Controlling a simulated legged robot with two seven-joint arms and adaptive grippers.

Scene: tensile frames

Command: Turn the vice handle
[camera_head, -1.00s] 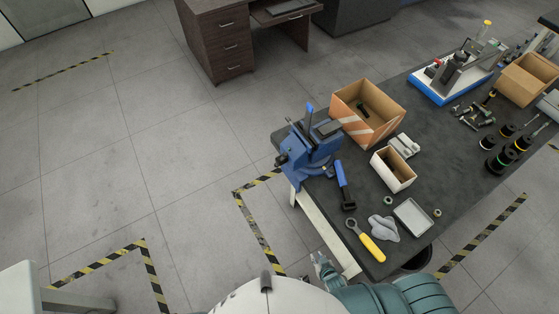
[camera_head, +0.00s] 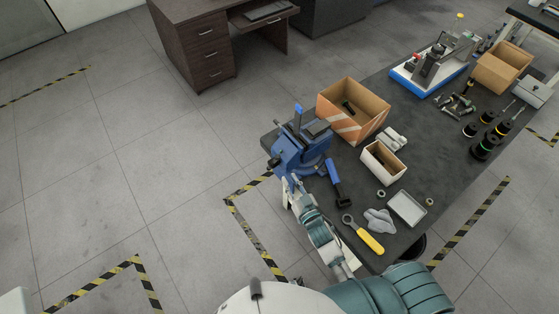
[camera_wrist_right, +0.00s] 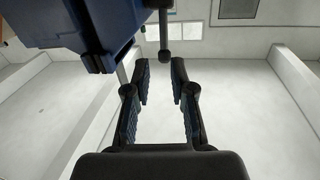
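The blue vice (camera_head: 300,150) is at the near left corner of the dark workbench. Its blue body also fills the upper left of the right wrist view (camera_wrist_right: 85,35). A thin grey handle bar with a rounded end (camera_wrist_right: 164,40) hangs down beside the vice in that view. My right gripper (camera_head: 289,184) is just below the vice's near side, beside the bench edge. In the wrist view its fingers (camera_wrist_right: 160,68) are apart with nothing between them, and the bar's rounded end shows close to the gap between the fingertips. Contact cannot be told. My left gripper is out of view.
On the workbench (camera_head: 350,170) are a blue-handled tool (camera_head: 336,178), a yellow-handled wrench (camera_head: 369,242), a grey cloth (camera_head: 379,220), a white tray (camera_head: 407,208), a white box (camera_head: 383,162) and a cardboard box (camera_head: 335,112). Floor to the left is clear.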

